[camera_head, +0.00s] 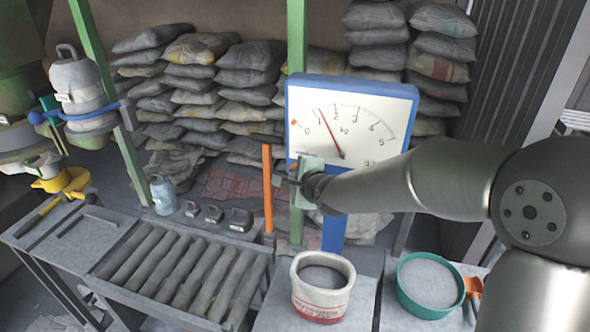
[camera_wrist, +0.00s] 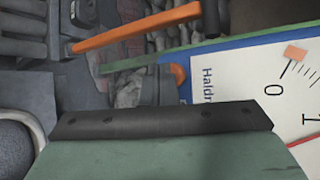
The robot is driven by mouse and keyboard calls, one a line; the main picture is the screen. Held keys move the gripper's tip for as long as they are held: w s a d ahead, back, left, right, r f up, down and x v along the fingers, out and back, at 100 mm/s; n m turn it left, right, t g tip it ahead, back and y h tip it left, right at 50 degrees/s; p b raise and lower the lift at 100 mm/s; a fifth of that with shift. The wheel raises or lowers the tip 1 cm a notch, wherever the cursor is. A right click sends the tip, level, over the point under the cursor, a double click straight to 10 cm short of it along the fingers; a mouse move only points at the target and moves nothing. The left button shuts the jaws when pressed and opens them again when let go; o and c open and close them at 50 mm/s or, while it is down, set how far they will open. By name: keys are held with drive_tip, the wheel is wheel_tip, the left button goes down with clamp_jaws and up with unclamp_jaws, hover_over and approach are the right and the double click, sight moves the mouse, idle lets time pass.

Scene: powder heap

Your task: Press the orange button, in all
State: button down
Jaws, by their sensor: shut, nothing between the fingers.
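The orange button is probably the small rounded orange part (camera_wrist: 178,74) in the wrist view, by a dark block at the edge of the dial scale; I cannot be sure. In the head view my gripper hides that spot. The dial scale (camera_head: 390,92) has a white face, a blue frame and a red needle between 0 and 2. My gripper (camera_head: 293,181) is shut and empty, in front of the dial's lower left corner. In the wrist view its dark-edged green end (camera_wrist: 160,121) fills the bottom, and the orange part shows just beyond it. I cannot tell whether they touch.
An orange post (camera_head: 267,188) stands left of my gripper. Below are a white bucket (camera_head: 321,305) of grey powder and a green bowl (camera_head: 404,298) of powder with an orange scoop (camera_head: 473,287). A roller conveyor (camera_head: 175,268) lies left. Stacked sacks (camera_head: 245,78) fill the back.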

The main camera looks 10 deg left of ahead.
drive_tip(key=shift+w, duration=0.9)
idle(0.8)
drive_tip(key=shift+s, duration=0.15)
idle(0.3)
drive_tip(key=shift+s, duration=1.15)
drive_tip(key=s, duration=0.5)
drive_tip(key=shift+a+b, duration=0.1)
drive_tip(key=shift+b, duration=0.3)
